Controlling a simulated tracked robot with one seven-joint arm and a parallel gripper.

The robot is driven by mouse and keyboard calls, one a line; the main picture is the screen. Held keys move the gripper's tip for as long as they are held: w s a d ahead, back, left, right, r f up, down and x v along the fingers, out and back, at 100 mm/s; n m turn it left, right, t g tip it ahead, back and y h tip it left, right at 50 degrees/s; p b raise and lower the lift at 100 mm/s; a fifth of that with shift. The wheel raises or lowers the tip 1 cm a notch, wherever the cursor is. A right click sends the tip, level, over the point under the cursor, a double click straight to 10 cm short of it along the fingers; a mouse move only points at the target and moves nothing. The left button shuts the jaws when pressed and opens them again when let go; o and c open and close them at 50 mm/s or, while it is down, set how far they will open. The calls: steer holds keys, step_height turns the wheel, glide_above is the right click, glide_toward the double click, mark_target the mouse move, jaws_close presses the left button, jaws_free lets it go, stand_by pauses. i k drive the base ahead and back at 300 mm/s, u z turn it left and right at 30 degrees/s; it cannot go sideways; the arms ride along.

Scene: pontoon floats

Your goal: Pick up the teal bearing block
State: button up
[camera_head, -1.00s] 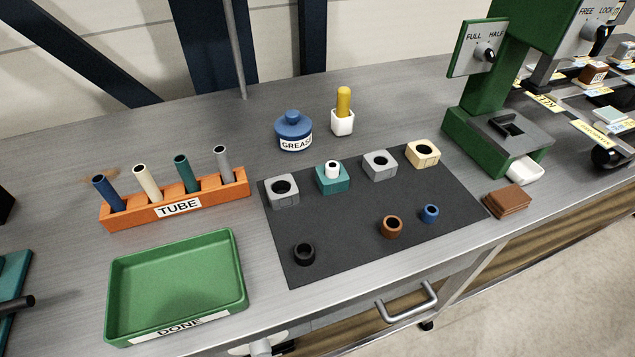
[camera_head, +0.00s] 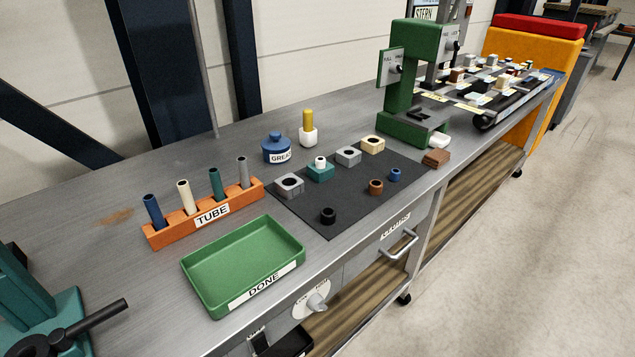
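The teal bearing block (camera_head: 320,173) stands on the dark mat (camera_head: 338,214) in the middle of the bench. A white ring-shaped bushing (camera_head: 320,161) sits in its top. A grey block (camera_head: 289,185) is to its left, and another grey block (camera_head: 348,156) and a cream block (camera_head: 372,145) are to its right in the same row. My gripper is not in view, and nothing touches the teal block.
A black ring (camera_head: 328,215), a brown ring (camera_head: 376,187) and a blue ring (camera_head: 394,174) lie on the mat. Around it are a green DONE tray (camera_head: 207,297), an orange TUBE rack (camera_head: 170,235), a blue grease pot (camera_head: 276,149) and a green press (camera_head: 398,126).

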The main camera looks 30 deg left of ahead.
mark_target(319, 176)
steer(key=k, duration=0.75)
steer(key=u, duration=1.2)
steer(key=i, duration=1)
